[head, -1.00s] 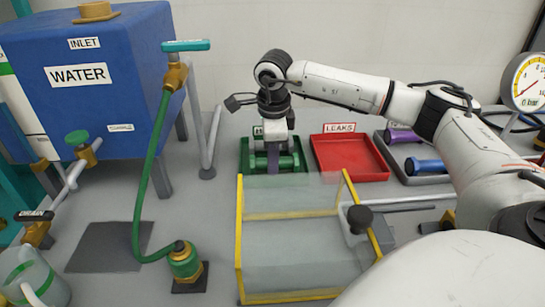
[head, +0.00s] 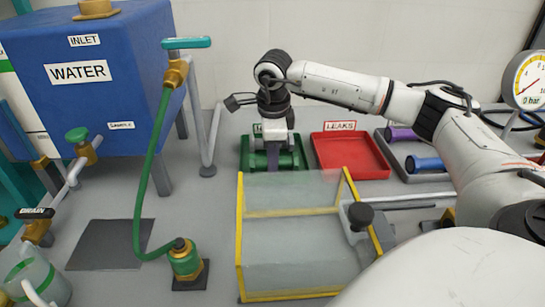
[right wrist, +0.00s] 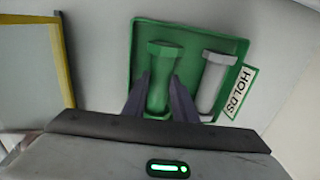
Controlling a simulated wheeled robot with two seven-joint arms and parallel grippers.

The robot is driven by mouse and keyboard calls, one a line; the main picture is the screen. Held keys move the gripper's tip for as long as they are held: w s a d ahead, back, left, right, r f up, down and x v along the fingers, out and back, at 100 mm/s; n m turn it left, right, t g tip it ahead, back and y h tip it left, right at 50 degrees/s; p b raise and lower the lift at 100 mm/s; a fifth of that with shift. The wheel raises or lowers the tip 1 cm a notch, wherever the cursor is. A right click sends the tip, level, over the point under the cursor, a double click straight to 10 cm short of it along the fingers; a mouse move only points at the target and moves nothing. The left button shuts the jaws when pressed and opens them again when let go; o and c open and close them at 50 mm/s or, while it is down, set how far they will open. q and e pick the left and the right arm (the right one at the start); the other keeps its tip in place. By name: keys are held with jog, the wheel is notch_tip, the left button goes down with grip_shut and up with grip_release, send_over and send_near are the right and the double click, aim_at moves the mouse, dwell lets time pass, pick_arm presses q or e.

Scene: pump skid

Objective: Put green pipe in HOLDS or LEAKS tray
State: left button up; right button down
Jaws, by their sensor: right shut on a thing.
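The green pipe (right wrist: 164,62) stands out in the right wrist view between the two fingers of my right gripper (right wrist: 160,80). The gripper is shut on it. The pipe is within the outline of the green HOLDS tray (right wrist: 190,30), beside a pale grey pipe (right wrist: 214,80). Whether it touches the tray floor I cannot tell. In the head view my right gripper (head: 273,160) points down over the green tray (head: 244,158) and partly hides it and its label. The red LEAKS tray (head: 350,158) is empty, just right of it. My left gripper is out of view.
A clear box with yellow edges (head: 240,240) stands in front of the trays. A grey tray (head: 428,178) with blue (head: 425,164) and purple pieces is at right. The blue water tank (head: 90,90) and green hose (head: 146,170) are at left.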

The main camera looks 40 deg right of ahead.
jog(key=c, duration=1.4)
grip_release()
jog(key=shift+o, duration=0.2)
notch_tip(320, 180, up, 10)
jog(key=s+a, duration=0.1)
jog(key=shift+s+r, duration=0.15)
jog(key=f, duration=0.7)
jog(key=w+d+f, duration=0.1)
jog(key=f, duration=0.2)
jog(key=shift+w+f, duration=0.1)
jog(key=shift+f, duration=0.05)
jog(key=shift+r+p, duration=0.3)
jog(key=shift+r, duration=0.35)
jog(key=shift+f, duration=0.15)
